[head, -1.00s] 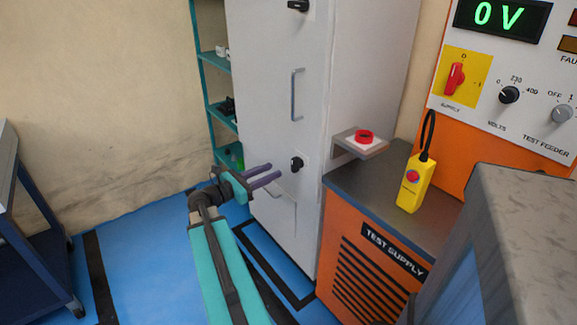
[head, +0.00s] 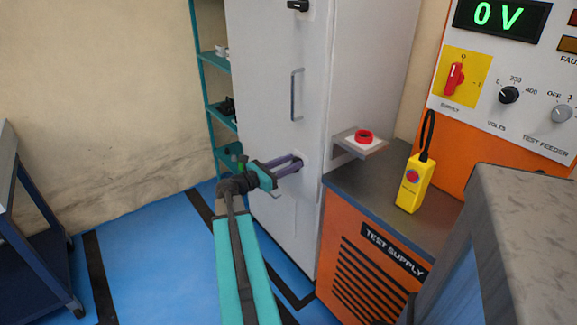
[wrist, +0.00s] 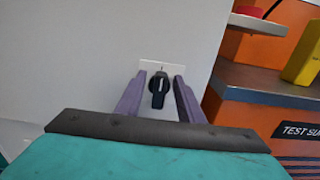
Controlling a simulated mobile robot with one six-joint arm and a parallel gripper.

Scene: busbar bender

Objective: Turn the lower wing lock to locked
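The lower wing lock (wrist: 159,88) is a black knob with a pale line on its wing, set on a white plate on the grey cabinet door. In the wrist view its wing points about straight down. My gripper (wrist: 160,85) is open, with one purple finger on each side of the lock and a gap on both sides. In the head view my gripper (head: 297,164) reaches to the door from the left, and its fingers hide most of the lock. An upper wing lock (head: 298,5) shows at the top of the door.
A vertical door handle (head: 297,95) is above my gripper. The orange test supply cabinet (head: 370,260) carries a yellow pendant (head: 414,185). Blue floor is open at left.

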